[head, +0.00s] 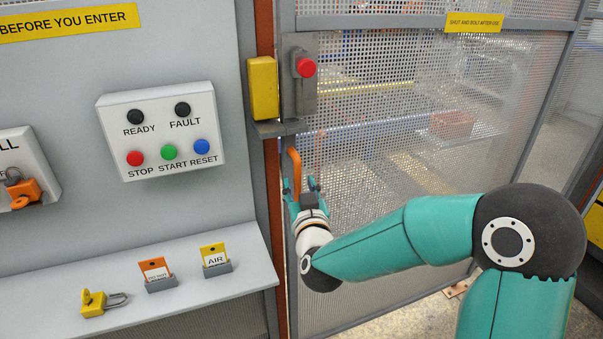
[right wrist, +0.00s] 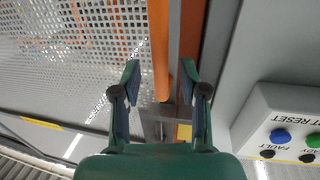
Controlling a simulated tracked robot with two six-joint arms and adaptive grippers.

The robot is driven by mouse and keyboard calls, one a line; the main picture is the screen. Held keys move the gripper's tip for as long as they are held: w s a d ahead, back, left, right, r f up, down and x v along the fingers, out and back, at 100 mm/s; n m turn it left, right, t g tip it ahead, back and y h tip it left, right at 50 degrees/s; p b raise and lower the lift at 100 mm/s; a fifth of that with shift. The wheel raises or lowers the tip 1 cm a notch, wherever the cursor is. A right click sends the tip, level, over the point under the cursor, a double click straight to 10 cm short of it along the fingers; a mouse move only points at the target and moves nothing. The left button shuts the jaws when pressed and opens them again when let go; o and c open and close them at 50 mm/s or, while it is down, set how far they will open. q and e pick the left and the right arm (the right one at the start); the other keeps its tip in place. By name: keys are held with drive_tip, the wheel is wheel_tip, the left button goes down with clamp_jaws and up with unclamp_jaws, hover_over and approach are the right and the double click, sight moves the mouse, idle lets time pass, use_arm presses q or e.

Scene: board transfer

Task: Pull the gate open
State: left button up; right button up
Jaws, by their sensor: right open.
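The gate (head: 390,130) is a perforated grey panel in a grey frame. Its left edge stands close beside the orange-brown post (head: 265,30), and it looks shut. An orange upright handle (head: 294,170) is on the gate's left edge. My right gripper (head: 301,186) is at the handle's lower part with its fingers apart. In the right wrist view the orange handle (right wrist: 159,45) runs between the two open fingers (right wrist: 161,75), with gaps on both sides. My left gripper is not in view.
A yellow box (head: 263,88) and a grey latch unit with a red knob (head: 306,67) sit above the handle. Left are a button panel (head: 162,130) and a shelf (head: 220,292) with a yellow padlock (head: 93,302) and two tags. Floor shows below the gate.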

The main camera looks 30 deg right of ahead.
drive_tip(key=shift+x, duration=1.5)
clamp_jaws()
